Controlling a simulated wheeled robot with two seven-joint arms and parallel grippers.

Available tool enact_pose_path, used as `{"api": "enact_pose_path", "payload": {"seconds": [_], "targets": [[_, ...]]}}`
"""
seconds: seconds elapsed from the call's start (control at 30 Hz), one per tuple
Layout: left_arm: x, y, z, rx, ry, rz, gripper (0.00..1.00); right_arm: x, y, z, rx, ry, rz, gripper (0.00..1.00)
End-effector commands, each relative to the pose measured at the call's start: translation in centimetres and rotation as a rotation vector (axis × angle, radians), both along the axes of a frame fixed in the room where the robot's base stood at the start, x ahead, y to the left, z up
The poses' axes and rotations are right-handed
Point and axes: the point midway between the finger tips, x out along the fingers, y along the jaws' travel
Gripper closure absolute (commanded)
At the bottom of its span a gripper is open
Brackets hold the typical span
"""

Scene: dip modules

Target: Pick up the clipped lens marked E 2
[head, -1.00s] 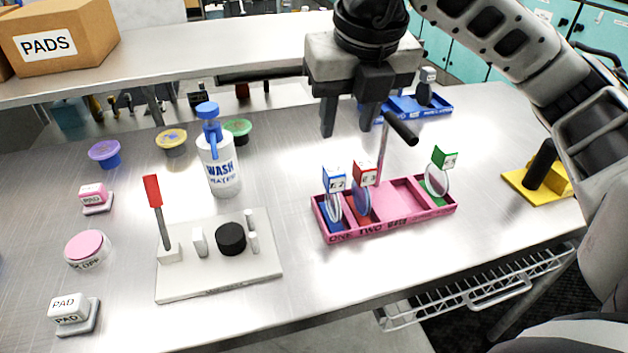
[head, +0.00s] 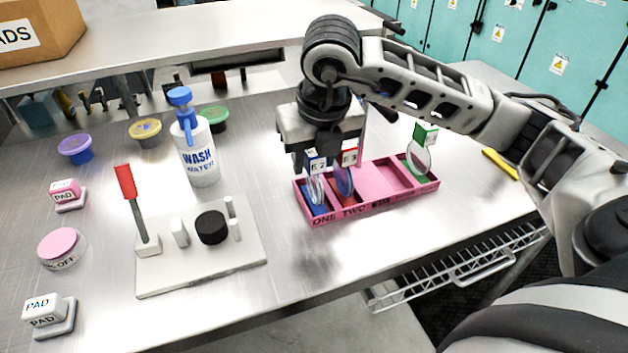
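The clipped lens marked E 2 (head: 316,188) stands upright in the blue-floored left compartment of the pink tray (head: 375,205). Its clip has a white and blue tag. My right gripper (head: 313,157) is directly over it, pointing down, with its dark fingers apart on either side of the tag. I cannot tell whether either finger touches the tag. The lens marked E 3 (head: 344,181), with a red clip, stands just to the right, close to the right finger and partly hidden. My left gripper is not in view.
A green-clipped lens (head: 419,158) stands at the tray's right end; a middle compartment is empty. A wash bottle (head: 198,158) and a pale board (head: 200,262) with a red-handled tool (head: 132,205) are to the left. The bench front is clear.

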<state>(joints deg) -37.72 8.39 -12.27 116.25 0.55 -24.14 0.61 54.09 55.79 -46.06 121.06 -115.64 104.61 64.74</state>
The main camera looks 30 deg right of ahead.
Motion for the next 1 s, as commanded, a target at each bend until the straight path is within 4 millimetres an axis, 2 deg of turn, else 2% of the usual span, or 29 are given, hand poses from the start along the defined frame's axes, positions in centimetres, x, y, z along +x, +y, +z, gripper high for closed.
{"api": "enact_pose_path", "payload": {"seconds": [0.13,0.4,0.5,0.53,0.83,1.0], "targets": [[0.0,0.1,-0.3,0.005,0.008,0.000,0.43,0.4,-0.1,-1.5,0.001,0.001,0.001,0.62],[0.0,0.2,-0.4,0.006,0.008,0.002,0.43,0.5,-0.1,-1.9,0.001,0.000,0.001,0.62],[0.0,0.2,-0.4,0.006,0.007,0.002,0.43,0.5,-0.1,-1.8,0.001,0.000,0.001,0.90],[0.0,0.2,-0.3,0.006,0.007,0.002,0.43,0.5,-0.1,-1.8,0.001,0.000,0.001,0.96],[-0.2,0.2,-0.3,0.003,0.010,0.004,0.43,0.5,0.0,-1.6,0.001,-0.002,0.001,0.96],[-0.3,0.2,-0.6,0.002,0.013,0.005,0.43,0.6,0.0,0.5,0.003,-0.008,0.002,0.96]]}}
